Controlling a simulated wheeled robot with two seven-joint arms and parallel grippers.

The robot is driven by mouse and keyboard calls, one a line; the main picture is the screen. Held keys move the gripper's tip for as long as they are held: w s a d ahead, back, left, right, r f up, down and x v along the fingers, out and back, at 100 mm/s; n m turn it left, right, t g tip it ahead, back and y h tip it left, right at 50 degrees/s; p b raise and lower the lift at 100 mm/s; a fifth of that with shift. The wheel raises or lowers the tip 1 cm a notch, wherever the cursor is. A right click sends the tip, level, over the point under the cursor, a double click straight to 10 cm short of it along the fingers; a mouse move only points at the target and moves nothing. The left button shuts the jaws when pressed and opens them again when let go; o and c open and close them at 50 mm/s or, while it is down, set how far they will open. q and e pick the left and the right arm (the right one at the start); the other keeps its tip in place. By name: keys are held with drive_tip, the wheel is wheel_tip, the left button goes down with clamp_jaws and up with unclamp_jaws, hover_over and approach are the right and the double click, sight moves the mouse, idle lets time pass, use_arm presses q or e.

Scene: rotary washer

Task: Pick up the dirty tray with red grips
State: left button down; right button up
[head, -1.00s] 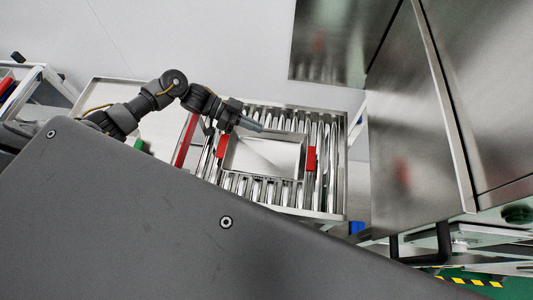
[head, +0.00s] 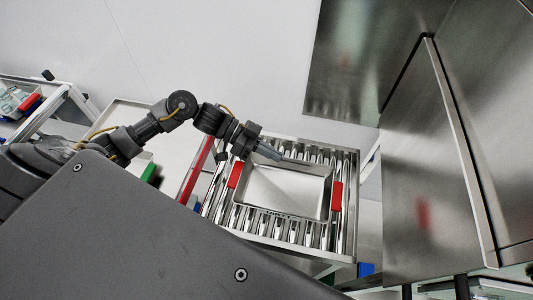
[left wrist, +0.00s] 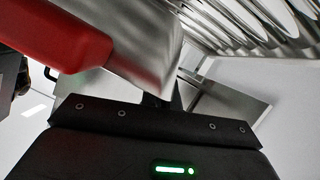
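The metal tray (head: 286,191) with red grips lies on the roller conveyor in the head view. One red grip (head: 235,174) is on its left end, the other red grip (head: 336,196) on its right end. My left gripper (head: 268,152) is over the tray's far edge, near the left grip. Whether it touches the tray, and how its fingers stand, I cannot tell. In the left wrist view a red grip (left wrist: 52,36) and the tray's metal wall (left wrist: 143,50) are close to the gripper. My right gripper is not in view.
The roller conveyor (head: 347,225) has bare rollers around the tray and a red strip (head: 196,170) at its left. A pale flat surface (head: 125,115) is further left. A large steel machine (head: 425,150) stands at the right. A blue item (head: 365,269) is below the conveyor's right corner.

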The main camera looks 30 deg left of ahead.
use_arm(q)
drive_tip(key=s+d+r, duration=0.1)
drive_tip(key=s+d, duration=0.1)
drive_tip(key=s+d+r, duration=0.1)
drive_tip(key=d+r, duration=0.1)
drive_tip(key=d, duration=0.1)
drive_tip(key=s+d+r, duration=0.2)
drive_tip(key=d, duration=0.1)
drive_tip(key=shift+s+b, duration=0.3)
drive_tip(key=shift+b, duration=0.05)
